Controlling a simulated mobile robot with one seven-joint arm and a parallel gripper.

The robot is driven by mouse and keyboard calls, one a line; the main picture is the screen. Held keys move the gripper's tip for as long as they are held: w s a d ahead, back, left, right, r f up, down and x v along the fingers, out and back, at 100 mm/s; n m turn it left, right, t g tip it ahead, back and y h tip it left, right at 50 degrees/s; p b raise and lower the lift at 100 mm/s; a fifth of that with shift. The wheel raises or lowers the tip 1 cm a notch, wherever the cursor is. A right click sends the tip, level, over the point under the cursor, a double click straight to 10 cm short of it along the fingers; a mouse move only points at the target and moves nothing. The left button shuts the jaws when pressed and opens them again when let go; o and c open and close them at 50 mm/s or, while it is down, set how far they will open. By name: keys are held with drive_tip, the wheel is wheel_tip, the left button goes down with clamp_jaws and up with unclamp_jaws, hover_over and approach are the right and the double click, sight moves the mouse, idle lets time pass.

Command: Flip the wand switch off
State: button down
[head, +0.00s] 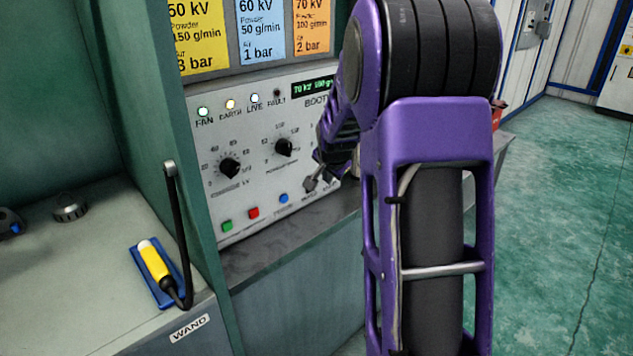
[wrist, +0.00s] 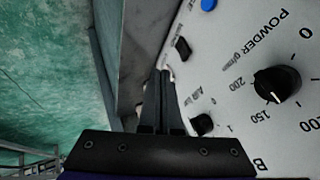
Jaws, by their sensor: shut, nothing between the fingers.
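The grey control panel (head: 255,180) stands upright in the booth. A small black switch (wrist: 182,48) shows beside the blue button in the wrist view; it appears to be the wand switch, but its label and on or off position are not readable. In the head view my gripper (head: 315,183) is in front of the panel's lower right part and hides that area. In the wrist view my gripper (wrist: 166,76) is shut and empty, its tips close beside the switch. I cannot tell whether they touch it.
A blue button (head: 283,198), red button (head: 253,213) and green button (head: 227,226) line the panel's bottom. The powder knob (wrist: 277,85) and a smaller knob (wrist: 203,124) are near my fingers. A yellow wand (head: 153,260) lies on the left counter. Green floor is open at right.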

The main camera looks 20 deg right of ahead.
drive_tip(key=b+x, duration=0.1)
drive_tip(key=x, duration=0.9)
drive_tip(key=shift+f, duration=0.3)
drive_tip(key=shift+w+a+r, duration=0.2)
drive_tip(key=shift+w+a, duration=0.05)
drive_tip(key=shift+w, duration=0.35)
drive_tip(key=shift+w+a+r, duration=0.2)
drive_tip(key=shift+w+a, duration=0.05)
drive_tip(key=shift+w, duration=0.35)
drive_tip(key=shift+w+a+r, duration=0.15)
drive_tip(key=shift+w+a, duration=0.1)
drive_tip(key=shift+w, duration=0.35)
drive_tip(key=shift+w, duration=0.1)
drive_tip(key=shift+w+a+r, duration=0.1)
drive_tip(key=shift+w, duration=0.1)
drive_tip(key=shift+r, duration=0.15)
drive_tip(key=shift+r+p, duration=0.35)
drive_tip(key=shift+r, duration=0.3)
